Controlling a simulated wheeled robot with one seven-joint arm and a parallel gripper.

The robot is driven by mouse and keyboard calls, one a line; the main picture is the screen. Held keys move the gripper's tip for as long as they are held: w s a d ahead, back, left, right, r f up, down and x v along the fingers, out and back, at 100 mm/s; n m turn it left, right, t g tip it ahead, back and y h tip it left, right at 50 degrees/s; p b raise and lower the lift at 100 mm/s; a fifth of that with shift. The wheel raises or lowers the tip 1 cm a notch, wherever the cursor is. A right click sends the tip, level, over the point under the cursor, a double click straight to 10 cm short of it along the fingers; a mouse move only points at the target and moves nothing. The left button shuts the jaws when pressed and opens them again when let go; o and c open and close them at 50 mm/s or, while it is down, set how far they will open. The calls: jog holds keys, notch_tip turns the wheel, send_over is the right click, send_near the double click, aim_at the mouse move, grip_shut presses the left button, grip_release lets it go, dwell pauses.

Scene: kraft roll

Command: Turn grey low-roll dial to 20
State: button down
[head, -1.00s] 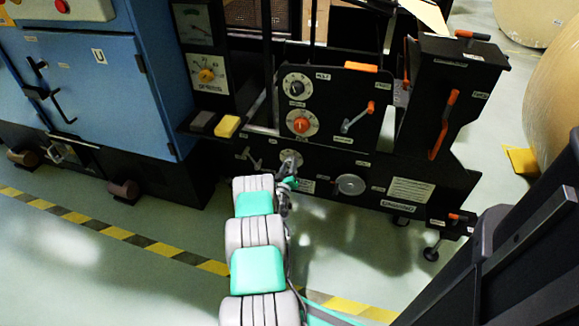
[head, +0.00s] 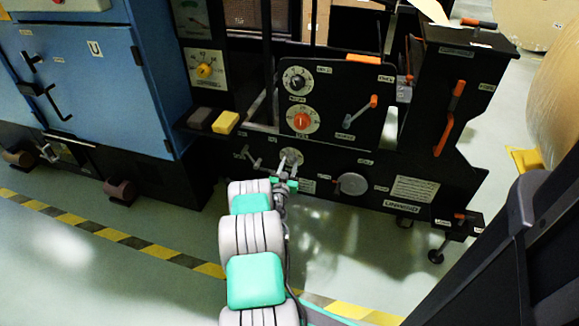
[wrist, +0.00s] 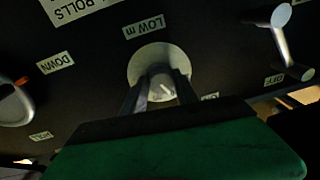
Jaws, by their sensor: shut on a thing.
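The grey low-roll dial (wrist: 162,86) sits on a pale round plate (wrist: 150,60) on the machine's black lower panel, under a label reading "LOW m" in the wrist view. The plate also shows in the head view (head: 291,156). My gripper (wrist: 160,92) is at the dial, its two dark fingers on either side of the knob and shut on it. A white pointer mark shows on the knob between the fingers. The scale numbers on the plate cannot be read. In the head view my gripper (head: 286,176) partly covers the dial.
A black dial (head: 297,80) and an orange dial (head: 301,121) are on the panel above. A round grey disc (head: 352,184) is to the right, a small lever (head: 253,160) to the left. Open floor (head: 330,255) lies in front.

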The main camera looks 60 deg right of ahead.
dwell(0.5)
jog(key=c, duration=1)
grip_release()
jog(key=shift+w, duration=0.1)
jog(key=p+v, duration=0.2)
jog(key=v, duration=0.5)
jog(key=shift+a, duration=0.4)
